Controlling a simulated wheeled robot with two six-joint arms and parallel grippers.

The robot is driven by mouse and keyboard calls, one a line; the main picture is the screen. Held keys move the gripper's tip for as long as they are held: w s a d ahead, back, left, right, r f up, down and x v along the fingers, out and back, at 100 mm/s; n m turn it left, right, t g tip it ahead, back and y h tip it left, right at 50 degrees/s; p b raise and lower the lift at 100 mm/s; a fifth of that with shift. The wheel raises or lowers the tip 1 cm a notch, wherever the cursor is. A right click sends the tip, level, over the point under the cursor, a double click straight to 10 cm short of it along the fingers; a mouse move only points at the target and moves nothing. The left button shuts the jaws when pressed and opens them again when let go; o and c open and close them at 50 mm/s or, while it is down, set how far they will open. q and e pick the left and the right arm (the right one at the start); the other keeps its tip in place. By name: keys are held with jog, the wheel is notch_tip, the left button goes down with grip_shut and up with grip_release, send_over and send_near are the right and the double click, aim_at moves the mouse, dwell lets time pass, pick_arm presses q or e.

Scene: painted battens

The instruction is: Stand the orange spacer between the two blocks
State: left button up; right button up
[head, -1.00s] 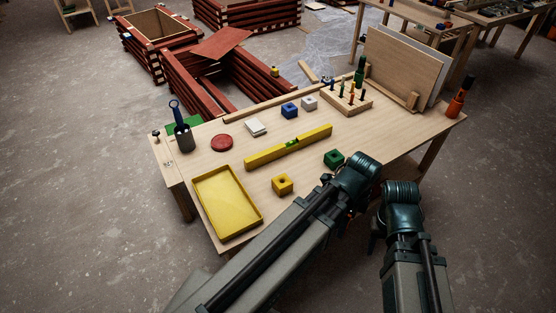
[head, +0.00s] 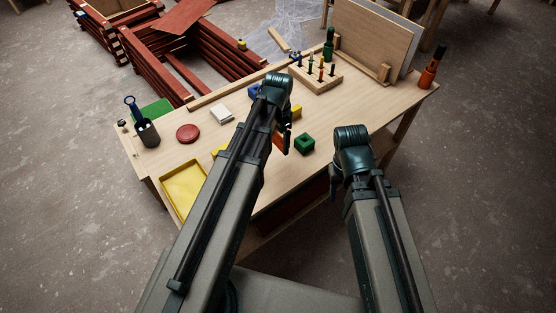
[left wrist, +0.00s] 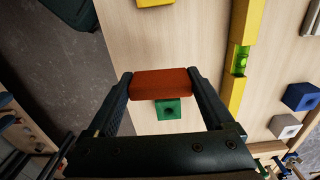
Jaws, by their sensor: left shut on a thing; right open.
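The orange spacer (left wrist: 160,83) lies crosswise between the fingers of my left gripper (left wrist: 161,77), which is shut on it above the table. In the head view the spacer (head: 280,141) is mostly hidden by my left gripper (head: 284,144). A green block with a hole (left wrist: 168,110) shows just below the spacer in the left wrist view, and right of the gripper in the head view (head: 304,143). My right gripper (head: 335,183) is open at the table's front edge.
A yellow spirit level (left wrist: 248,25) lies beyond, with a blue block (left wrist: 302,97) and a pale block (left wrist: 284,126) past it. A yellow tray (head: 185,189), red disc (head: 187,133) and tool cup (head: 147,133) are left. A peg board (head: 329,80) stands behind.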

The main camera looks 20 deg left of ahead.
aim_at(277, 164)
pick_arm(q)
jog(key=shift+w+a+r, duration=0.1)
jog(key=shift+w+a, duration=0.05)
jog(key=shift+a, duration=0.05)
notch_tip(277, 164, down, 10)
jog(key=b, duration=1)
jog(key=shift+f, duration=0.25)
jog(key=o, duration=1.1)
jog(key=shift+c, duration=0.2)
jog(key=shift+r, duration=0.1)
notch_tip(277, 164, up, 12)
jog(key=p, duration=1.2)
jog(key=shift+r, duration=0.15)
jog(key=s+d+n+y, duration=0.1)
jog(key=s+d+n, duration=0.3)
jog(key=s+d, duration=0.6)
jog(key=s, duration=0.4)
jog(key=shift+s+d, duration=0.2)
jog(key=shift+d, duration=0.05)
